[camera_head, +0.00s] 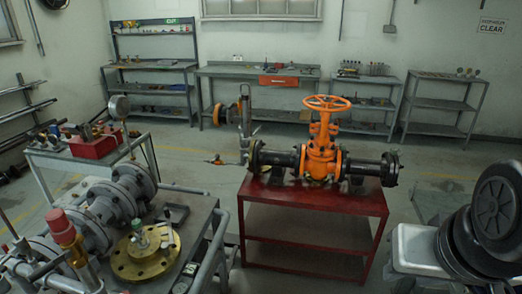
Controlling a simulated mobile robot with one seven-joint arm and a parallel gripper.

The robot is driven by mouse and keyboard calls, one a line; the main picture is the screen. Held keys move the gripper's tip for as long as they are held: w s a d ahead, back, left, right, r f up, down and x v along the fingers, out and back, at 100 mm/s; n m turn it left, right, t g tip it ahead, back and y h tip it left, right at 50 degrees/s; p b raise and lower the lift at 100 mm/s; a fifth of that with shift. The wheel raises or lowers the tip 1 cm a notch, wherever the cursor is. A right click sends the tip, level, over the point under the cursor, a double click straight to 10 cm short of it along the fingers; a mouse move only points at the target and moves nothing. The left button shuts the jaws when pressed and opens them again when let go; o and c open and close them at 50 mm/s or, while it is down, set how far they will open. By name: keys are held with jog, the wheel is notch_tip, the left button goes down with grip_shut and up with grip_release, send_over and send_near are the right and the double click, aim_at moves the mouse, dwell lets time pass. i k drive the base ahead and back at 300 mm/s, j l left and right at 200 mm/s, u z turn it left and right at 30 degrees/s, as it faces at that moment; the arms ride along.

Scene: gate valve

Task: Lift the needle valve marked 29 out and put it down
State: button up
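No mark 29 is legible, so I cannot tell which piece is the needle valve. A red block (94,145) on the left cart bears several small fittings, too small to tell apart. A small silver fitting with a pale green top (138,229) stands on a brass flange (146,261) on the near left bench. Another small fitting with a red end (216,160) shows near the middle, left of an upright grey pipe piece. My gripper is not in view. Black rounded parts at the lower right look like my own arm, but I cannot be sure.
An orange gate valve (322,150) with a handwheel sits on a red table (312,202) in the middle. Large grey flanged piping (115,205) crowds the near left bench. Grey shelves and workbenches (260,72) line the back wall. Open floor lies between them and the red table.

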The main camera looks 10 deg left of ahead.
aim_at(142, 244)
jog(key=i+u, duration=0.2)
jog(key=u, duration=0.2)
jog(key=i+u, duration=0.2)
jog(key=u, duration=0.2)
jog(key=i+l+u, duration=0.1)
jog(key=u, duration=0.3)
jog(key=i+l+u, duration=0.2)
jog(key=u, duration=0.15)
jog(key=i+l+u, duration=0.15)
jog(key=u, duration=0.25)
jog(key=i+l+u, duration=0.25)
jog(key=u, duration=0.2)
jog(key=i+l+u, duration=0.25)
jog(key=u, duration=0.15)
jog(key=i+l+u, duration=0.25)
jog(key=l, duration=0.15)
jog(key=k, duration=0.1)
